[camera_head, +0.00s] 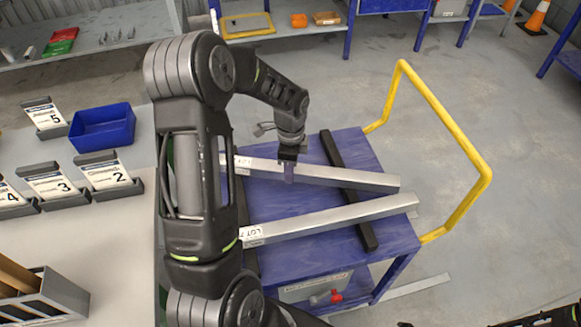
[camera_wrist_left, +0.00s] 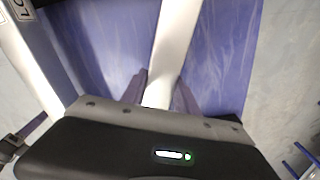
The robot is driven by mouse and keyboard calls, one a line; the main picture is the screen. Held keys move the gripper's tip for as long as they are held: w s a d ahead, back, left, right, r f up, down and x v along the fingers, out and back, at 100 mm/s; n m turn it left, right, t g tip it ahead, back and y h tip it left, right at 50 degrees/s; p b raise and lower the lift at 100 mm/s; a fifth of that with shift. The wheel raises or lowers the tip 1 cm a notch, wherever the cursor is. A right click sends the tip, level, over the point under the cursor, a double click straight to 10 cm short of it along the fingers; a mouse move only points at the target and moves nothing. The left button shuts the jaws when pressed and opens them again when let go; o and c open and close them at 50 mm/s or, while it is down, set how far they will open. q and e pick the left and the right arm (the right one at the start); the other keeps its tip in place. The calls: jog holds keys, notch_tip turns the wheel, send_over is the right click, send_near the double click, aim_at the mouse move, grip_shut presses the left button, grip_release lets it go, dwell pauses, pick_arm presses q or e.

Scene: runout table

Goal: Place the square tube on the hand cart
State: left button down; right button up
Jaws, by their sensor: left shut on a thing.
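Two silver square tubes lie across the blue hand cart (camera_head: 300,205). The far square tube (camera_head: 345,177) spans the cart top over a dark bar. The near square tube (camera_head: 340,216), with a "LOT" label at its left end, lies apart from it. My left gripper (camera_head: 289,176) reaches down onto the far tube and is shut on it. In the left wrist view the held tube (camera_wrist_left: 174,50) runs between the two fingers (camera_wrist_left: 160,95), and the other tube (camera_wrist_left: 32,65) is at left.
Dark crossbars (camera_head: 332,149) lie on the cart top. A yellow handle (camera_head: 445,115) rises at its right. The pale table (camera_head: 90,235) at left holds a blue bin (camera_head: 103,127), numbered cards (camera_head: 103,172) and a grey rack (camera_head: 45,297). Grey floor is open beyond the cart.

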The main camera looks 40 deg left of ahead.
pick_arm(q)
jog(key=c, duration=0.9)
grip_release()
jog(key=shift+f, duration=0.1)
jog(key=shift+r, duration=0.25)
notch_tip(320, 180, up, 12)
jog(key=shift+f, duration=0.1)
